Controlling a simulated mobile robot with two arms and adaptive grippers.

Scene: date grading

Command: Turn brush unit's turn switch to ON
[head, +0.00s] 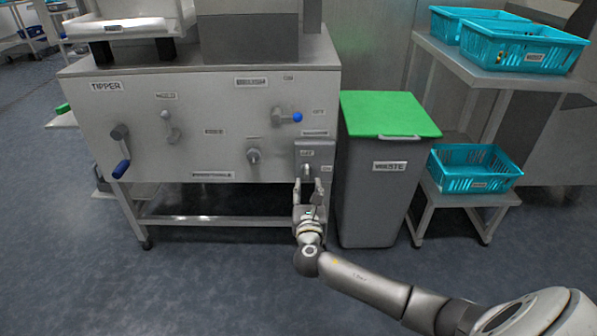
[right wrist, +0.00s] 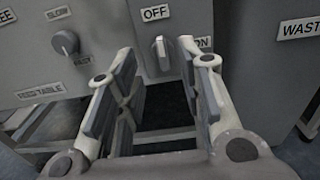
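The turn switch (right wrist: 162,54) is a light grey knob on a grey box (head: 315,151) low at the right end of the machine's front panel. In the right wrist view an OFF label (right wrist: 155,13) sits above it and an ON label (right wrist: 203,42) to its right, partly hidden by a finger. The knob stands roughly upright, toward OFF. My right gripper (head: 308,186) is open just in front of and below the switch. In the right wrist view its fingers (right wrist: 157,60) are spread to either side of the knob, with nothing held. My left gripper is out of view.
A grey waste bin (head: 375,200) with a green lid stands close to the right of the switch. Other knobs and a blue-handled lever (head: 122,168) are on the panel. Blue crates (head: 475,186) sit on stands at the right. Open floor lies in front.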

